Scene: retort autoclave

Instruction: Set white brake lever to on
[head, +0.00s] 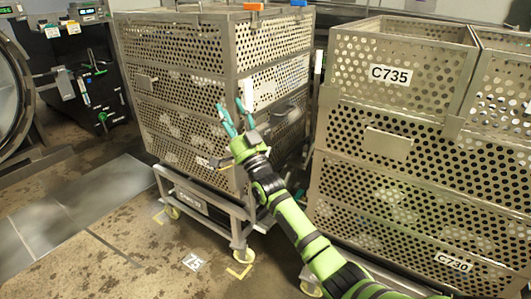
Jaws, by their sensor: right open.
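My right gripper (231,106) is in front of the perforated metal cart at the centre. Its teal fingers are apart, point up and to the left, and hold nothing. A narrow white upright piece (318,62) shows in the gap between the centre cart and the crates at right. It may be the white brake lever, but I cannot tell for sure, nor how it is set. It is up and to the right of my right gripper, apart from it. My left gripper is out of view.
The centre cart (178,60) stands on yellow casters. An orange piece (253,6) and a blue piece (298,3) sit at its top. Crates marked C735 (391,75) and C730 (453,262) fill the right. Floor at left (85,195) is clear.

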